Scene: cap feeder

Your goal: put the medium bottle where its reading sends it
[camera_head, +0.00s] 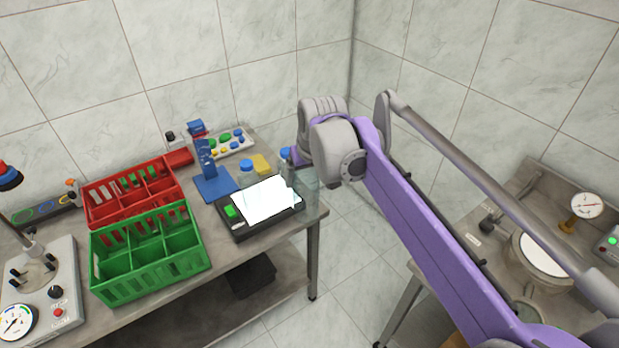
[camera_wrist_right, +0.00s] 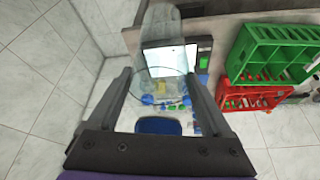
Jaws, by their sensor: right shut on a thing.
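My right gripper (camera_head: 303,170) is over the right end of the left table, mostly hidden behind my own wrist in the head view. In the right wrist view my right gripper (camera_wrist_right: 160,76) is shut on a clear, see-through bottle (camera_wrist_right: 162,35). In the head view the clear bottle (camera_head: 308,180) shows faintly beside the right edge of a black device (camera_head: 262,224) with a white plate (camera_head: 262,200) and a small green display (camera_head: 231,211). I cannot read the display. Whether the bottle touches anything below is unclear. My left gripper is not in view.
A green divided crate (camera_head: 150,272) and a red one (camera_head: 98,218) stand left of the device. A gauge station (camera_head: 38,280) is far left. Another table (camera_head: 500,215) is at right.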

